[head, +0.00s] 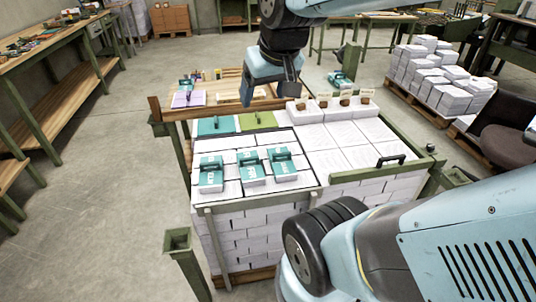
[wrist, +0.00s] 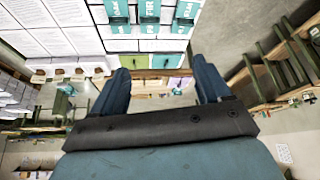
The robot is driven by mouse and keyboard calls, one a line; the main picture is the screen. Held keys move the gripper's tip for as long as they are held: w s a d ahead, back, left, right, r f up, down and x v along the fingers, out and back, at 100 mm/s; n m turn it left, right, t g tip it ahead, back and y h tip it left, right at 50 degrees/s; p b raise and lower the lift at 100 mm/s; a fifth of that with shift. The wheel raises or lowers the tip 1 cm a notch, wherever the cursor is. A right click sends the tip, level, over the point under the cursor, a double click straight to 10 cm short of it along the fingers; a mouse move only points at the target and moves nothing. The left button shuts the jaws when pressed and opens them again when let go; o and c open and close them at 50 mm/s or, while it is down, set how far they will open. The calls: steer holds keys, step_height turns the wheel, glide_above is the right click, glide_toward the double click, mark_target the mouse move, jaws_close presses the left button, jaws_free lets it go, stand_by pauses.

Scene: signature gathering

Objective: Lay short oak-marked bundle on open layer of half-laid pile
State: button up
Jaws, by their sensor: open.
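The pile (head: 310,190) of white bundles stands in the middle of the head view. Three teal-banded bundles with dark handles lie on its front left: a left one (head: 211,176), a middle one (head: 252,170) and a right one (head: 283,166).
A purple bundle (head: 188,99) with a teal handle lies on the wooden bench behind the pile. Another teal bundle (head: 340,79) stands behind. Small brown-tagged blocks (head: 323,101) line the pile's back right. Green posts (head: 178,240) and rails frame it. The left floor is clear.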

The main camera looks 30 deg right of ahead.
steer(key=o, duration=0.4)
steer(key=w+d+f, duration=0.2)
steer(key=w+f, duration=0.2)
steer(key=w, duration=0.2)
steer(key=shift+w+d+f+m, duration=0.2)
steer(key=shift+m, duration=0.1)
steer(key=m+g+h, duration=0.1)
steer(key=m, duration=0.1)
glide_above(282, 153)
steer(key=s+a, duration=0.1)
steer(key=s, duration=0.3)
step_height(282, 153, down, 25)
steer(key=shift+x, duration=6.45)
